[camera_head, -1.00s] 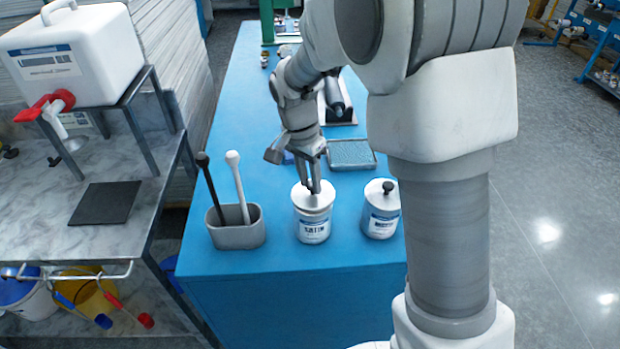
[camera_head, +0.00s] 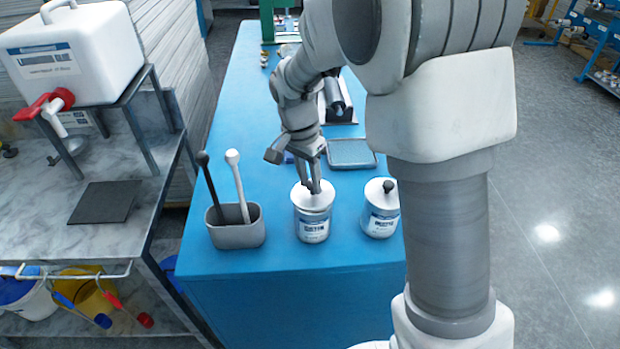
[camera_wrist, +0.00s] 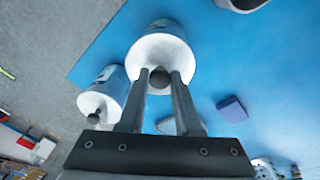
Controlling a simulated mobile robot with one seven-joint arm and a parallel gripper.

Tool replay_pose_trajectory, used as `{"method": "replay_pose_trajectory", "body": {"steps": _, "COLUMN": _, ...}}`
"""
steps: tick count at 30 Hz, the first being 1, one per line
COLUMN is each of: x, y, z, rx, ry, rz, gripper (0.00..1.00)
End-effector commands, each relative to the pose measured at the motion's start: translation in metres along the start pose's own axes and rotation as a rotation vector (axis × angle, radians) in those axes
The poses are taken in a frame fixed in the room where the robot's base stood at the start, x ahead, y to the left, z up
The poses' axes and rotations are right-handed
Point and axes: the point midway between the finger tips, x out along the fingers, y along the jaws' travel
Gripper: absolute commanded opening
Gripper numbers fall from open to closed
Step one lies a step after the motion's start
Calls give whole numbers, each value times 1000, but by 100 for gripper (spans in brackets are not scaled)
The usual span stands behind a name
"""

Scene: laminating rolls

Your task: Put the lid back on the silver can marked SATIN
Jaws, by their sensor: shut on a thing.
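The silver can marked SATIN (camera_head: 312,226) stands upright near the front edge of the blue table. Its pale lid (camera_head: 305,200) lies level over the mouth, with no clear gap visible beneath it. My gripper (camera_head: 314,187) points down from above and is shut on the lid's knob. The fingers hide part of the lid.
A second silver can (camera_head: 380,220) with a dark-knobbed lid stands just right. A grey holder (camera_head: 237,236) with a black-tipped and a white-tipped stick stands left. A grey tray (camera_head: 351,153) lies behind. The blue table (camera_head: 280,258) is bare in front.

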Motion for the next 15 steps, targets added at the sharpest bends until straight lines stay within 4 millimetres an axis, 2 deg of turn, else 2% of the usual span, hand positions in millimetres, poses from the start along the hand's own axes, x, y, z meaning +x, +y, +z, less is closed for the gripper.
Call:
{"method": "replay_pose_trajectory", "body": {"steps": 3, "x": 0, "y": 0, "z": 0, "rx": 0, "ry": 0, "rz": 0, "gripper": 0}}
{"method": "replay_pose_trajectory", "body": {"steps": 4, "x": 0, "y": 0, "z": 0, "rx": 0, "ry": 0, "rz": 0, "gripper": 34}}
{"method": "replay_pose_trajectory", "body": {"steps": 9, "x": 0, "y": 0, "z": 0, "rx": 0, "ry": 0, "rz": 0, "gripper": 65}}
{"method": "replay_pose_trajectory", "body": {"steps": 10, "x": 0, "y": 0, "z": 0, "rx": 0, "ry": 0, "rz": 0, "gripper": 67}}
{"method": "replay_pose_trajectory", "body": {"steps": 15, "x": 0, "y": 0, "z": 0, "rx": 0, "ry": 0, "rz": 0, "gripper": 67}}
